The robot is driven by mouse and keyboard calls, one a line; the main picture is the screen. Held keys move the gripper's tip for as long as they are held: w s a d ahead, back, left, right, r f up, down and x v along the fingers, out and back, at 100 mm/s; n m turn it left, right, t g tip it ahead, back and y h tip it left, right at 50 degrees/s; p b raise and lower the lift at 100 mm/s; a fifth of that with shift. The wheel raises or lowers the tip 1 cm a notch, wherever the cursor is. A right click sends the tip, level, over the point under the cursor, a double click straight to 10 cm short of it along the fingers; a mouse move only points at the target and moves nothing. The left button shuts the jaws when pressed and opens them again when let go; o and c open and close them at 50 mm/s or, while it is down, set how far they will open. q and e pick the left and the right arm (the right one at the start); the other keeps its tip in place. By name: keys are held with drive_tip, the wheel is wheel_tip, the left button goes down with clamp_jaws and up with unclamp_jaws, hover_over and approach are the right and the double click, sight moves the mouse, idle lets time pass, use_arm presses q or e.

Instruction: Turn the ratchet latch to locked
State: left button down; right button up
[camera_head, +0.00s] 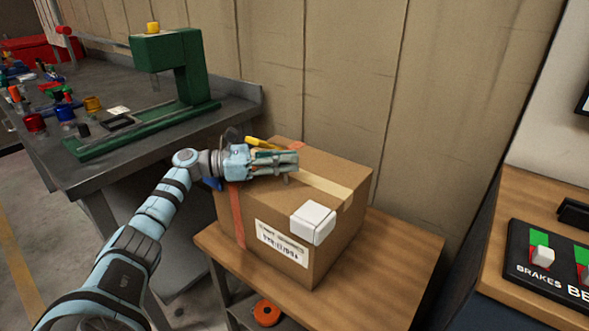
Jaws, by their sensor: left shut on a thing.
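A cardboard box (345,205) sits on a wooden-topped stand, with an orange strap (236,215) running up its side and over its top. The ratchet latch, with a yellow lever (262,143), is on top of the box at the strap, largely hidden behind my left gripper. My left gripper (290,163) reaches in from the left, low over the box top, and is shut on part of the latch. The exact contact and the latch's angle are hidden by the fingers. My right gripper is out of view.
A white block (312,222) sits at the box's front corner. A grey bench (235,108) at left carries a green press (180,75) and several small coloured parts. A panel marked BRAKES (525,262) is at right. A wall stands close behind the box.

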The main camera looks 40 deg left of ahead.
use_arm(q)
drive_tip(key=c, duration=1.4)
unclamp_jaws()
drive_tip(key=shift+o, duration=0.2)
drive_tip(key=shift+s+a, duration=0.1)
drive_tip(key=v, duration=1.1)
drive_tip(key=shift+s+a, duration=0.2)
drive_tip(key=shift+a, duration=0.15)
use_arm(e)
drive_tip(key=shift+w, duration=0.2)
